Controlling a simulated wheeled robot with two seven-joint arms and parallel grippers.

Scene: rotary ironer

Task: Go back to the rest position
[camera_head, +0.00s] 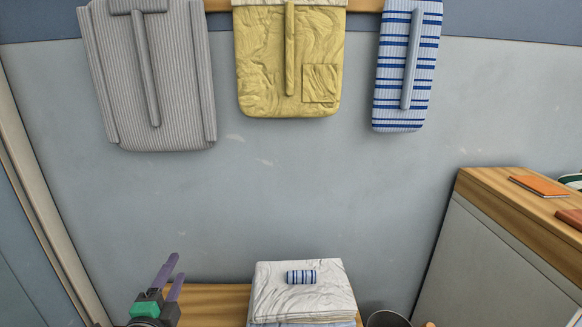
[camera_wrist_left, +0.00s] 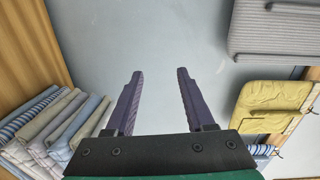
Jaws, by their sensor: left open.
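My left gripper (camera_head: 172,279) is at the lower left of the head view, in front of the grey wall, with its purple fingers pointing up. In the left wrist view its two fingers (camera_wrist_left: 160,75) stand apart with nothing between them but wall. It is open and empty. My right gripper is not in either view.
A wooden surface (camera_head: 212,300) bears a stack of folded white cloth (camera_head: 318,305) with a small blue-striped roll (camera_head: 301,277) on top. Grey (camera_head: 175,80), yellow (camera_head: 265,85) and blue-striped (camera_head: 385,90) garments hang above. A wooden-topped cabinet (camera_head: 490,245) stands at right.

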